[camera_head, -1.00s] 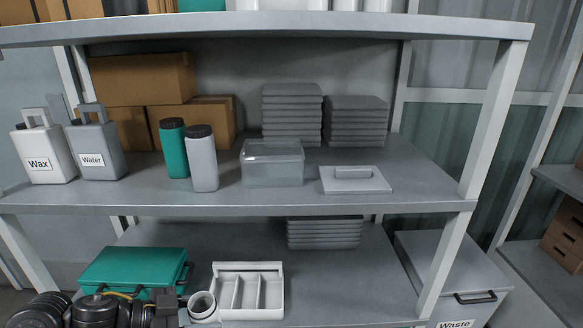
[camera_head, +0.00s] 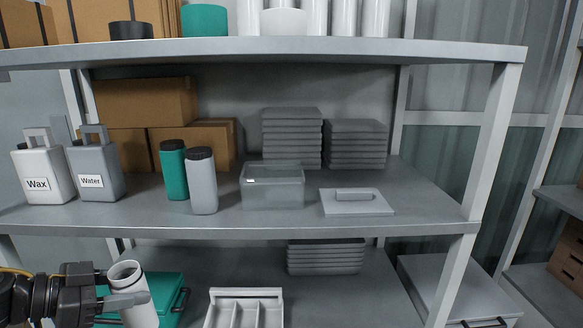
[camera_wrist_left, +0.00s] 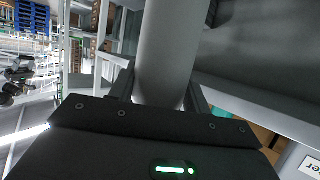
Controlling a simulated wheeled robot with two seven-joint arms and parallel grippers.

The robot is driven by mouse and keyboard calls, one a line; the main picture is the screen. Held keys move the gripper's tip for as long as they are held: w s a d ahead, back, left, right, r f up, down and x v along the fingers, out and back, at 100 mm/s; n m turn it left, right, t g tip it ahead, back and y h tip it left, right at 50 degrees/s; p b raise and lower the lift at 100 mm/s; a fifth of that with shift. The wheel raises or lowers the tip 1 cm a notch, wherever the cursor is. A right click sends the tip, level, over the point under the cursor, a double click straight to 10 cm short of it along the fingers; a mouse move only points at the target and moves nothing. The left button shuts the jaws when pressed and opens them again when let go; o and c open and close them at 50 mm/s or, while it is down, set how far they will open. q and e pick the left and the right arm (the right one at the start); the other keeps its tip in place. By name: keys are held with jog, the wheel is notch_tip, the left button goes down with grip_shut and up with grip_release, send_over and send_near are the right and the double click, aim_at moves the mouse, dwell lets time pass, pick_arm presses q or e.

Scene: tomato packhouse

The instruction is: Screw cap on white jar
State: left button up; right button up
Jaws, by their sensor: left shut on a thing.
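The white jar (camera_head: 137,304) is in the lower left of the head view, upright or slightly tilted, with its round mouth open and uncapped. My left gripper (camera_head: 122,300) comes in from the left and is shut around the jar's side. In the left wrist view the jar (camera_wrist_left: 168,50) stands between the two fingers of my left gripper (camera_wrist_left: 160,97). A black round cap (camera_head: 130,30) lies on the top shelf at the left, apart from the jar. My right gripper is not in view.
The top shelf (camera_head: 330,50) also bears a teal container (camera_head: 205,20) and several white ones. On the middle shelf (camera_head: 270,220) stand Wax (camera_head: 45,172) and Water (camera_head: 95,165) jugs, capped teal and grey bottles, a clear box (camera_head: 272,188) and a lid. A teal case (camera_head: 165,292) is behind the jar.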

pick_arm(q)
jog(key=s+a+r+n, duration=0.1)
jog(key=a+r, duration=0.1)
jog(key=r, duration=0.3)
jog(key=s+a+r+t+y+b, duration=0.1)
jog(key=s+a+r, duration=0.1)
jog(key=a+r, duration=0.1)
jog(key=shift+s+r+n, duration=0.3)
jog(key=shift+r+n, duration=0.1)
jog(key=shift+r, duration=0.5)
jog(key=shift+d, duration=0.1)
